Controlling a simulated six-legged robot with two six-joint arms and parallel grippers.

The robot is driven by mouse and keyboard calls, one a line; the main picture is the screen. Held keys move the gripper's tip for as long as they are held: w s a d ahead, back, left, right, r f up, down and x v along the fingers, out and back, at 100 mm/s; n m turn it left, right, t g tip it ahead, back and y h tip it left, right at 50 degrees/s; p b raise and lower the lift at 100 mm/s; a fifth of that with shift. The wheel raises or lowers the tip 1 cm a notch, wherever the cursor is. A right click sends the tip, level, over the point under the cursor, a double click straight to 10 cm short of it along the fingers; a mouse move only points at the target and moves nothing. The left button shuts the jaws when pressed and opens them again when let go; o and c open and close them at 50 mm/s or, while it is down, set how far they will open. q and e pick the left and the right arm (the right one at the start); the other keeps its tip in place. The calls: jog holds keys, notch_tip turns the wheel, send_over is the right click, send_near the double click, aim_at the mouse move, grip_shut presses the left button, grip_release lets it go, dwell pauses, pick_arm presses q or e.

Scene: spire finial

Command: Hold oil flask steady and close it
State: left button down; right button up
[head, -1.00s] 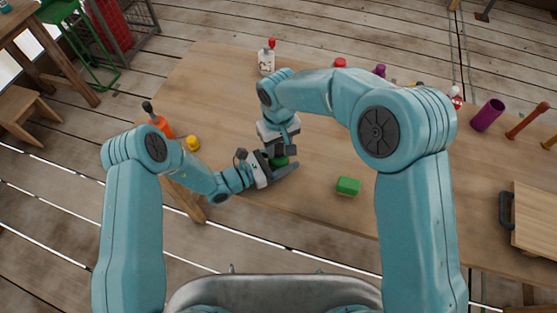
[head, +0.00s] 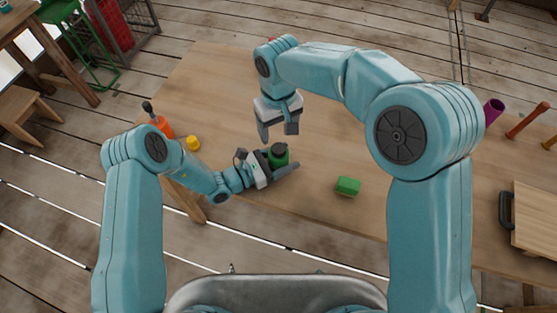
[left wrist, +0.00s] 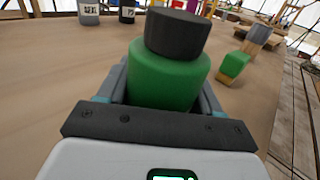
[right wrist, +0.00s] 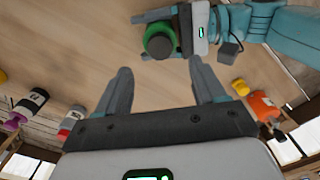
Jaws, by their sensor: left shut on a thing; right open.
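The oil flask (head: 279,160) is green with a dark cap (left wrist: 177,34) on top. It stands upright near the table's front edge. My left gripper (head: 283,168) is shut around the flask's body, with a finger on each side in the left wrist view. The cap sits on the green body; I cannot tell how tightly. My right gripper (head: 278,136) is open and empty, above and behind the flask. In the right wrist view the capped flask (right wrist: 151,32) shows beyond the open fingers, apart from them.
A green block (head: 347,186) lies on the table (head: 330,150) right of the flask. An orange bottle (head: 161,126) and a yellow item (head: 192,143) stand at the left. A purple cylinder (head: 493,111) and a board with a dark handle (head: 535,215) are at the right.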

jog(key=shift+r, duration=2.25)
pick_arm(q)
jog(key=shift+c, duration=0.5)
grip_release()
jog(key=b+v, duration=0.3)
jog(key=v, duration=1.2)
jog(key=shift+a, duration=0.2)
pick_arm(e)
notch_tip(320, 180, down, 4)
jog(key=shift+r, duration=0.2)
pick_arm(q)
jog(key=shift+s+a+b, duration=0.3)
jog(key=shift+a, duration=0.1)
